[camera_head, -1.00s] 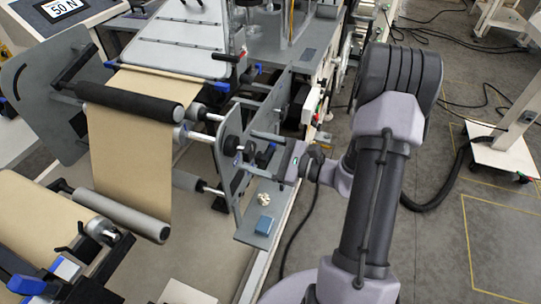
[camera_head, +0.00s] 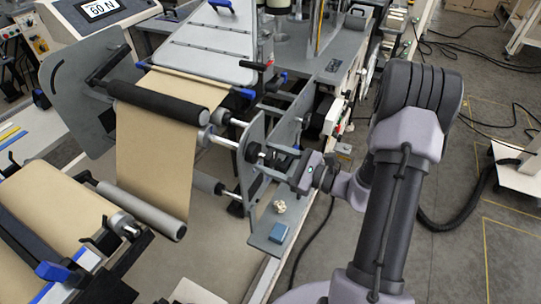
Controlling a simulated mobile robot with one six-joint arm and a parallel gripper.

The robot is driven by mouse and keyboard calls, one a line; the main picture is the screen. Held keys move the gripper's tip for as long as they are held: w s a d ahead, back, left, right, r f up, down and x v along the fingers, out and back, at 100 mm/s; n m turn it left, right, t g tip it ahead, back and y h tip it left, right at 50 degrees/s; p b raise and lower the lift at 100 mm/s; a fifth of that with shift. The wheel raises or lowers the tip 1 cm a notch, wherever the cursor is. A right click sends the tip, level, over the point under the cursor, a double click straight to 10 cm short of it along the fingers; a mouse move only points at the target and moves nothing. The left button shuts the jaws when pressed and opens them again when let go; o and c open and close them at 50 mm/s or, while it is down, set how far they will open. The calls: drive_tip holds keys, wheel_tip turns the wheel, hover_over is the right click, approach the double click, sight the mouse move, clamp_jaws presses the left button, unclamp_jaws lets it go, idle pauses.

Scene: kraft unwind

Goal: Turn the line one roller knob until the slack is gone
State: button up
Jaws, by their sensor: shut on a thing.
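The dark roller knob (camera_head: 252,153) sits on the outer side of the grey side plate. My gripper (camera_head: 266,160) comes in from the right and is shut on the knob; its fingers partly hide it. The black roller (camera_head: 158,102) lies left of the plate. The brown kraft paper (camera_head: 157,165) runs over it and hangs as a fairly flat sheet to the grey lower roller (camera_head: 142,210). A tilted display (camera_head: 99,10) at the top left reads 60 N.
A blue-handled clamp (camera_head: 54,271) is at the lower left. Grey floor with cables lies free to the right.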

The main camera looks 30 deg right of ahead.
drive_tip(key=shift+m+p, duration=0.4)
drive_tip(key=shift+m, duration=0.4)
drive_tip(key=shift+r+m+p, duration=0.15)
drive_tip(key=shift+m+p, duration=1.55)
drive_tip(key=shift+m, duration=0.4)
drive_tip(key=shift+m+p, duration=0.65)
drive_tip(key=shift+m, duration=0.45)
drive_tip(key=o, duration=1.4)
drive_tip(key=shift+c, duration=0.2)
drive_tip(key=shift+s+d, duration=0.1)
